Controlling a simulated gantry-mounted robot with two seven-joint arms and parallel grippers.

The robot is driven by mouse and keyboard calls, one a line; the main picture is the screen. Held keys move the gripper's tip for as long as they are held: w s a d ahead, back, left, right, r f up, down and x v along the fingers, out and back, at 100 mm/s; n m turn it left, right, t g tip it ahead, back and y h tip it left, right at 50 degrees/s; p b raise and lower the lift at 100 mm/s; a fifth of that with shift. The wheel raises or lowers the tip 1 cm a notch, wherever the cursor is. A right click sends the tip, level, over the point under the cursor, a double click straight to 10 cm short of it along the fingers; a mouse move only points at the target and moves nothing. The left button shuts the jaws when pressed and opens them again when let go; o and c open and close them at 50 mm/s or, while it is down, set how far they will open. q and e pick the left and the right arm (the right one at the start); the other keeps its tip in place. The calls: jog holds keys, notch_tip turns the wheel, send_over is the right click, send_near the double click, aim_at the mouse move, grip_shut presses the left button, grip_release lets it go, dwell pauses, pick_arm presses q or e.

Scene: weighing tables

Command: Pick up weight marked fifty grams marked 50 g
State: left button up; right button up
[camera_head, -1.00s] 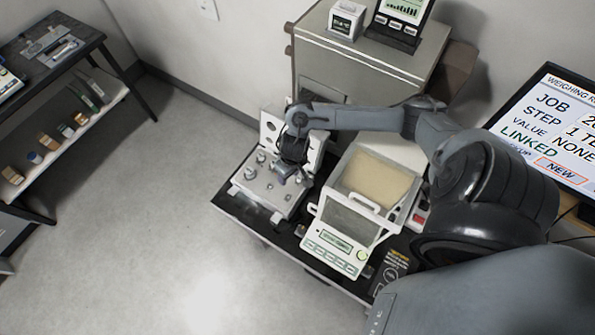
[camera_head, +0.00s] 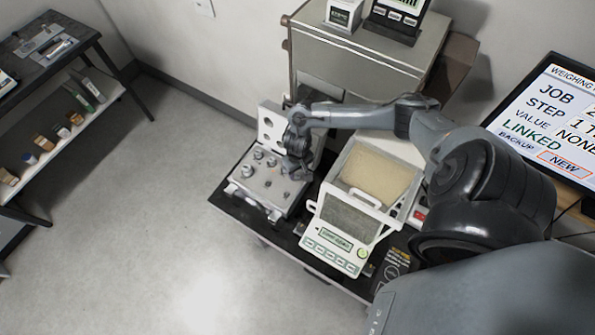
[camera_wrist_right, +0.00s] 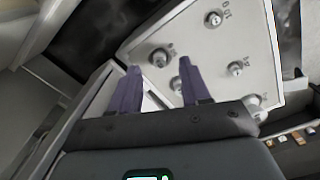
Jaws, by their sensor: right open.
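Several metal knobbed weights stand in a light grey weight tray (camera_head: 243,190), left of the balance. In the right wrist view the tray (camera_wrist_right: 200,45) fills the upper right. One weight (camera_wrist_right: 160,57) shows between the fingertips, another (camera_wrist_right: 176,83) nearer the palm, others (camera_wrist_right: 213,19) (camera_wrist_right: 236,67) to the right. The engraved labels are too small or blurred to tell which is 50 g. My right gripper (camera_head: 293,170) hangs over the tray's right part; in the wrist view its purple fingers (camera_wrist_right: 161,68) are apart with nothing clearly held. My left gripper is not in view.
The balance (camera_head: 336,243) with its glass-walled chamber stands just right of the tray. An upright panel with round holes (camera_head: 268,122) rises behind the tray. A grey cabinet (camera_head: 370,65) is at the back and a monitor (camera_head: 550,115) at right. A shelf (camera_head: 60,100) is at left.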

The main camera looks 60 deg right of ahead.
aim_at(297, 177)
jog(key=shift+f, duration=1.35)
jog(key=shift+d, duration=0.1)
grip_shut()
